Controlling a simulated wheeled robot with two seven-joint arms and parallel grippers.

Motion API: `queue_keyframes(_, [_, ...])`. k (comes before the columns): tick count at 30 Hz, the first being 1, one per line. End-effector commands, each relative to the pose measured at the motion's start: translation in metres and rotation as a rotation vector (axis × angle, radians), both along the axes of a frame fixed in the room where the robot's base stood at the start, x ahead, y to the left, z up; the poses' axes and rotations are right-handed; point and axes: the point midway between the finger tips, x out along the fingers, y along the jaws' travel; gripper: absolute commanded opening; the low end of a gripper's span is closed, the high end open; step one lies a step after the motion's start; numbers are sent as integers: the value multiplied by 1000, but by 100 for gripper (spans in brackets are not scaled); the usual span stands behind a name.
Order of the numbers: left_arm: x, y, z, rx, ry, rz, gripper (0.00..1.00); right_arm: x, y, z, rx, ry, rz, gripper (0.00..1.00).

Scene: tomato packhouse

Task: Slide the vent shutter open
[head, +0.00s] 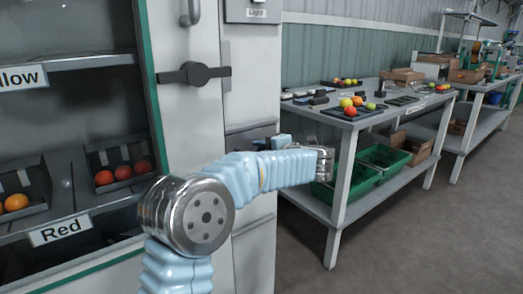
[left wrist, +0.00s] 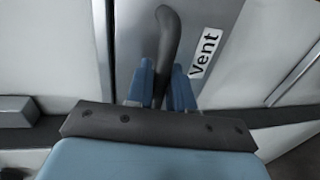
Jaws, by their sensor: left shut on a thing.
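The vent shutter's dark curved handle (left wrist: 167,35) stands against a pale panel in the left wrist view, beside a white label reading "Vent" (left wrist: 204,52). My left gripper (left wrist: 160,85) has its two blue fingers on either side of the handle's lower part and is shut on it. In the head view my left gripper (head: 272,143) is at the cabinet's right side, by a dark fitting (head: 250,138); my arm partly hides that area. The handle itself cannot be made out there. How far open the shutter stands cannot be told. My right gripper is not in view.
A cabinet with a dark latch (head: 194,74) and shelves of tomato trays stands at the left. A grey table (head: 340,118) with trays and tomatoes stands at the right, with green crates (head: 350,185) on its lower shelf. Floor at the lower right is clear.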

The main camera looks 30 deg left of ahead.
Motion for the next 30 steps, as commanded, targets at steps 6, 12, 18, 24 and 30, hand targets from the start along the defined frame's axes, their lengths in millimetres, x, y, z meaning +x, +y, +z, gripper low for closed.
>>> queue_keyframes(6, [0, 0, -1, -1, 1, 0, 0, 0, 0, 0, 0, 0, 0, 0])
queue_keyframes(12, [0, 0, -20, -1, 4, 0, 0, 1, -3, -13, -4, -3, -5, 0])
queue_keyframes(18, [0, 0, -69, -1, 5, 1, 0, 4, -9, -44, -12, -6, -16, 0])
queue_keyframes(24, [0, -1, -120, 0, 5, 0, 0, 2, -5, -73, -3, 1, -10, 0])
queue_keyframes(30, [0, 0, -157, -1, 4, 1, 0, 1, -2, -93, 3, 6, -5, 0])
